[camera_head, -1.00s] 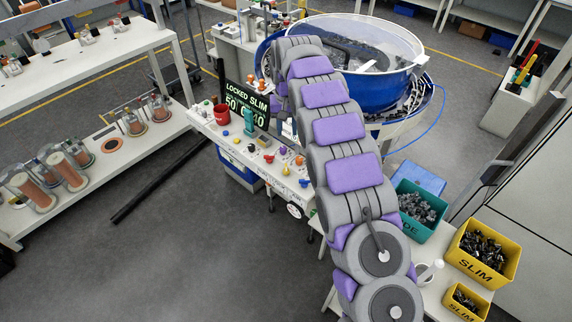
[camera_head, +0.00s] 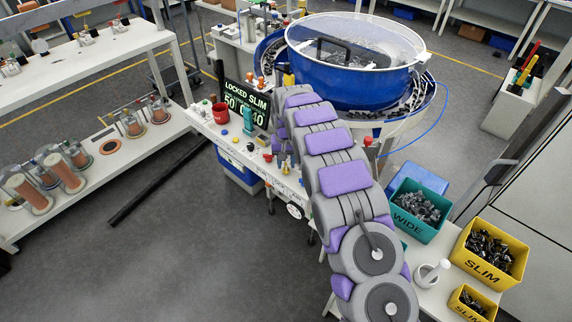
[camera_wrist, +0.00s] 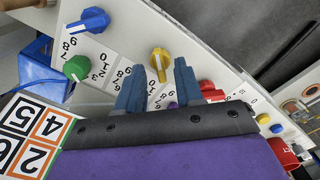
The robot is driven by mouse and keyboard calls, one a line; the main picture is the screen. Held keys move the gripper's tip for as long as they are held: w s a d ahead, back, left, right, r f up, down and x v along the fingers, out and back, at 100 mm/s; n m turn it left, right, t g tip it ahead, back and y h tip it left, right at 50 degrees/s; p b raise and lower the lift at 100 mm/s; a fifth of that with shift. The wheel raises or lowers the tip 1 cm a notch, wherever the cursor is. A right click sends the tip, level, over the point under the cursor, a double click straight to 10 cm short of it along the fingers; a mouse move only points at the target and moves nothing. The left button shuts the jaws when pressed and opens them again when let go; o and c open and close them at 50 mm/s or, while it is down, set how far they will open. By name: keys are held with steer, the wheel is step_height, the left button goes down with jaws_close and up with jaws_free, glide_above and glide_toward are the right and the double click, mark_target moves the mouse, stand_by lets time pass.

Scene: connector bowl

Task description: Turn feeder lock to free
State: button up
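The display (camera_head: 247,103) in the head view reads LOCKED SLIM, with numbers below. The control panel (camera_head: 228,150) under it carries several coloured knobs, partly hidden by my arm. In the wrist view my gripper (camera_wrist: 157,88) is over the panel, with its two blue-grey fingers apart and nothing held between them. A yellow knob (camera_wrist: 160,62) shows just beyond and between the fingertips. A red control (camera_wrist: 209,90) lies right of the right finger. A blue knob (camera_wrist: 88,20) and a green knob (camera_wrist: 76,68) are to the left, beside number scales. I cannot tell which control is the feeder lock.
The blue feeder bowl (camera_head: 350,85) stands behind the panel. A red cup (camera_head: 221,113) and a teal object (camera_head: 248,120) stand on the panel's bench. A teal WIDE bin (camera_head: 407,226) and yellow SLIM bins (camera_head: 492,272) are on the right. Open floor lies left.

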steer(key=shift+f, duration=0.45)
jaws_close()
